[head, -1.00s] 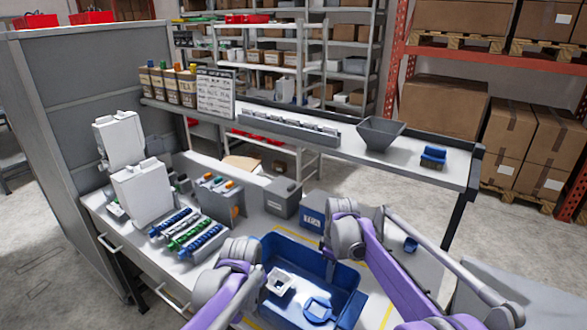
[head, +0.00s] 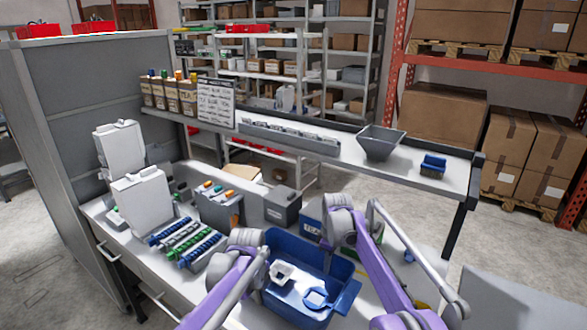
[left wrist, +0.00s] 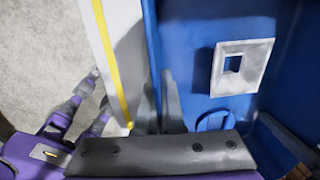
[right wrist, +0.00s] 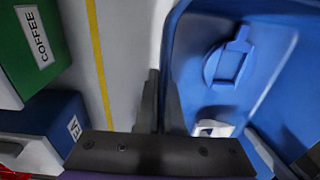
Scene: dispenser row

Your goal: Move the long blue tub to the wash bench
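The long blue tub (head: 345,290) is in the lower middle of the head view, over the bench. It looks raised a little, as it covers the lower part of the TEA box behind it. Inside lie a white square frame (left wrist: 242,66) and a blue ring with a tab (right wrist: 229,64). My left gripper (left wrist: 160,105) is shut on the tub's wall at one side, one finger on each face. My right gripper (right wrist: 162,103) is likewise shut on the opposite wall. In the head view my arms hide the fingertips. I cannot identify the wash bench.
The bench (head: 150,258) holds white machines (head: 143,203), coloured dispenser rows (head: 188,243), a grey box (head: 282,207) and the TEA box (head: 311,230) close behind the tub. A raised shelf (head: 345,154) runs behind. A grey surface (head: 520,285) lies at lower right.

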